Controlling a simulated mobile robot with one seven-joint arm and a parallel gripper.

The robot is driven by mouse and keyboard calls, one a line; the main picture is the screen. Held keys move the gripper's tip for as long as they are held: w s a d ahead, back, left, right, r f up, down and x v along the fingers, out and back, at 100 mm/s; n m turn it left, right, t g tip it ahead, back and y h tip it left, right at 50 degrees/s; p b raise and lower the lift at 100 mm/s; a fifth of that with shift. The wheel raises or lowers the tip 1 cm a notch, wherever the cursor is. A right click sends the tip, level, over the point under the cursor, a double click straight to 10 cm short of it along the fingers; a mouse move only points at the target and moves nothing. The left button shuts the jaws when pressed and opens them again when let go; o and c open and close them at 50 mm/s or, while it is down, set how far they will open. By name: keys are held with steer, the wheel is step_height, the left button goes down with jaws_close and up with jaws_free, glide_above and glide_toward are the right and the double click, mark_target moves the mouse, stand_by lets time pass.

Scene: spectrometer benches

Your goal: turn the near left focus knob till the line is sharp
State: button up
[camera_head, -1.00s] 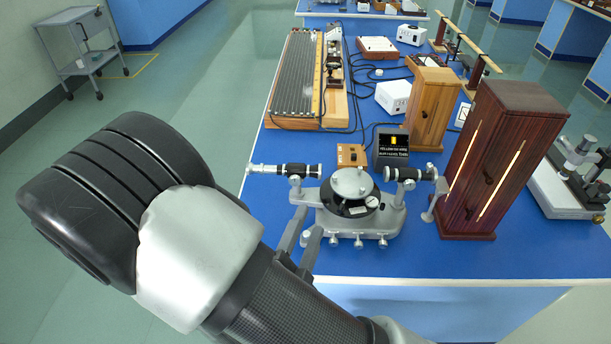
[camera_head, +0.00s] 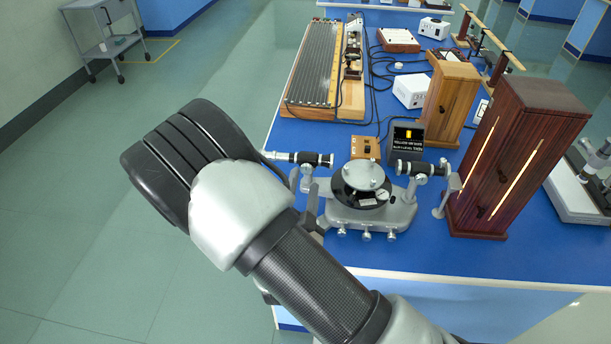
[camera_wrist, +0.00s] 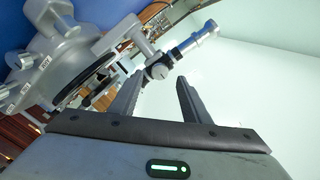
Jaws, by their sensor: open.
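The spectrometer (camera_head: 345,212) stands on the blue bench, a grey base with a dark round table on top. Its left telescope tube (camera_head: 312,159) points left, and it also shows in the wrist view (camera_wrist: 190,41). A small round silver knob (camera_wrist: 157,72) sits on the side of that tube, seen in the wrist view. My gripper (camera_wrist: 160,76) is open and empty. In the wrist view its fingertips lie either side of the knob in the picture; I cannot tell how far short they are. In the head view my arm hides most of the gripper.
A dark wooden cabinet (camera_head: 515,150) with bright slits stands right of the spectrometer. A small black display box (camera_head: 405,141) and a wooden switch block (camera_head: 365,147) stand behind it. Open floor (camera_head: 90,230) lies left of the bench.

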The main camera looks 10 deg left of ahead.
mark_target(307, 171)
steer(key=shift+w, duration=1.7)
steer(key=c, duration=1)
steer(key=shift+c, duration=0.2)
